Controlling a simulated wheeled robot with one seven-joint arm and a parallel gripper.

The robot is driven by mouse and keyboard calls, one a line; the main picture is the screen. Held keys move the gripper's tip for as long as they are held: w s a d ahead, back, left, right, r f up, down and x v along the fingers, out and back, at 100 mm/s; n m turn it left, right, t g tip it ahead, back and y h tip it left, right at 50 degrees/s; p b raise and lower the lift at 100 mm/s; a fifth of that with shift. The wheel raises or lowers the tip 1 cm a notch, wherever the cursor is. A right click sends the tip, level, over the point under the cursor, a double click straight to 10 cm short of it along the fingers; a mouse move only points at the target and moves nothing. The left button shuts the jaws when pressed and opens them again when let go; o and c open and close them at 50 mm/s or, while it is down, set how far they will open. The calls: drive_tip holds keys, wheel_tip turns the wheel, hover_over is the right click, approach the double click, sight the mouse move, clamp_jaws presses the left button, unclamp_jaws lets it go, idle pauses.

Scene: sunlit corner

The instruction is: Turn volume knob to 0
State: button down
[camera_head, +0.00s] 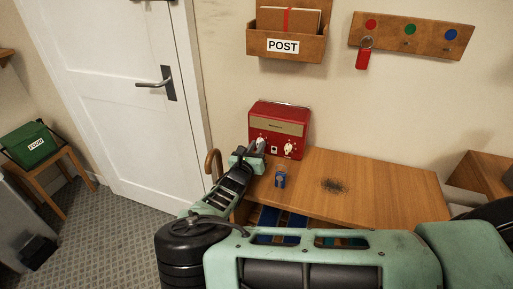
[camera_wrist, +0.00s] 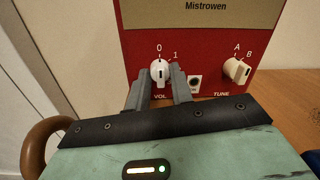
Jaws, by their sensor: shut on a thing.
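The red radio (camera_head: 279,116) stands at the back left of the wooden desk, and its front fills the wrist view (camera_wrist: 212,52). Its white volume knob (camera_wrist: 160,72), over the label VOL, is at the left. The marks 0 and 1 are above it, 0 at the top and 1 to the upper right. My gripper (camera_wrist: 164,88) is shut on the volume knob, a finger on each side. The knob's grip looks near upright; its exact setting is hard to tell. In the head view my gripper (camera_head: 255,150) is at the radio's left front.
The TUNE knob (camera_wrist: 237,70), marked A and B, is to the right, with a small socket (camera_wrist: 195,83) between. A brown curved handle (camera_head: 213,162) is at the desk's left edge.

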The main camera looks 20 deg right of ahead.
drive_tip(key=c, duration=1.2)
unclamp_jaws()
drive_tip(key=shift+c, duration=0.2)
